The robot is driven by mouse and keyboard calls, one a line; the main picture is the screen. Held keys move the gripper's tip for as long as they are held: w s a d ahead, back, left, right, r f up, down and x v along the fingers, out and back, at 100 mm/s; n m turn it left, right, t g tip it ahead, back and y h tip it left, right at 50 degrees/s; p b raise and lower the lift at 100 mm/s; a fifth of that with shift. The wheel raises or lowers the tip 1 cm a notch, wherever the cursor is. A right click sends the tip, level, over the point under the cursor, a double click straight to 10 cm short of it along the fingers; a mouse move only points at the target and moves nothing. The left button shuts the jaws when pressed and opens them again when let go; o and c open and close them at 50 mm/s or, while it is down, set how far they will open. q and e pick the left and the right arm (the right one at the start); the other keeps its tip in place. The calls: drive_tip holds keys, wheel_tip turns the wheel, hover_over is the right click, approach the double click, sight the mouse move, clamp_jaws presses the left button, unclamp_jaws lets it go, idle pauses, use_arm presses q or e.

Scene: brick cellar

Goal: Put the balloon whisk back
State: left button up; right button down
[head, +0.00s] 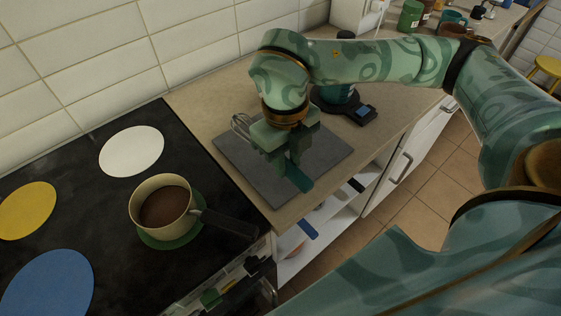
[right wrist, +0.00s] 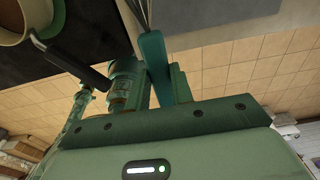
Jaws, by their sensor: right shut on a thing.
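The balloon whisk has a teal handle (head: 298,178) and thin wire loops (head: 240,123). My right gripper (head: 287,155) is shut on the handle, over a dark grey slab (head: 325,158) on the counter. The wires point to the far left and the handle end to the near right. I cannot tell whether the whisk touches the slab. In the right wrist view the whisk handle (right wrist: 153,62) stands between the fingers, with wires running up out of frame. The fingers hide the middle of the whisk. My left gripper does not show.
A saucepan (head: 141,207) of brown liquid stands on a green disc on the black hob (head: 90,195), its dark handle reaching toward the counter. A dark scale (head: 366,113) with a teal vessel is behind my gripper. Jars and cups (head: 410,17) stand farther back. Open shelves lie below the counter.

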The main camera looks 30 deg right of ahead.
drive_tip(key=w+f, duration=0.2)
drive_tip(key=w+d+f+b, duration=0.1)
drive_tip(key=f, duration=0.1)
drive_tip(key=w+d+f, duration=0.1)
drive_tip(key=w+f, duration=0.1)
drive_tip(key=shift+w+d+f, duration=0.15)
drive_tip(key=shift+w+d, duration=0.1)
drive_tip(key=shift+w, duration=0.05)
drive_tip(key=shift+w+d+f+b, duration=0.15)
drive_tip(key=shift+f+b, duration=0.45)
drive_tip(key=shift+f, duration=1.1)
drive_tip(key=shift+f, duration=0.15)
drive_tip(key=c, duration=1.2)
unclamp_jaws()
wheel_tip(320, 180, up, 12)
drive_tip(key=p, duration=0.2)
drive_tip(key=shift+w, duration=0.45)
